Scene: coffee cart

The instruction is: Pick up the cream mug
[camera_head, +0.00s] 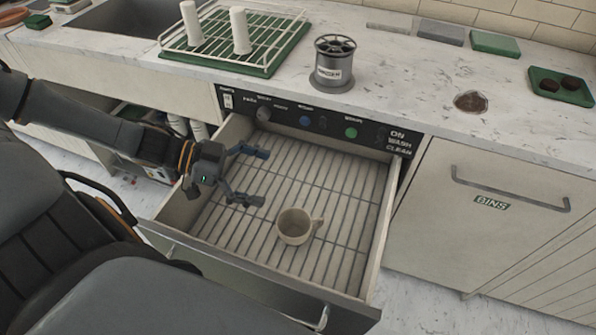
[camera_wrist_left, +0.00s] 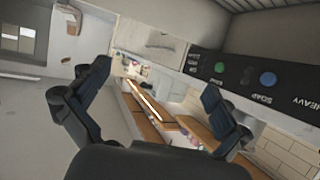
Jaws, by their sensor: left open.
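The cream mug (camera_head: 294,228) stands in the open drawer (camera_head: 340,190), near its front, with its handle toward the right. My left gripper (camera_head: 258,176) is open and empty over the left part of the drawer, to the left of the mug and apart from it. The left wrist view shows the two spread fingers of my left gripper (camera_wrist_left: 160,108) with nothing between them. The mug does not show in that view. My right gripper is not in view.
A control panel (camera_head: 330,128) with knobs runs behind the drawer, under the worktop. On the worktop are a drying rack (camera_head: 285,40) and a metal canister (camera_head: 333,65). The drawer walls surround the mug; its rack floor is otherwise clear.

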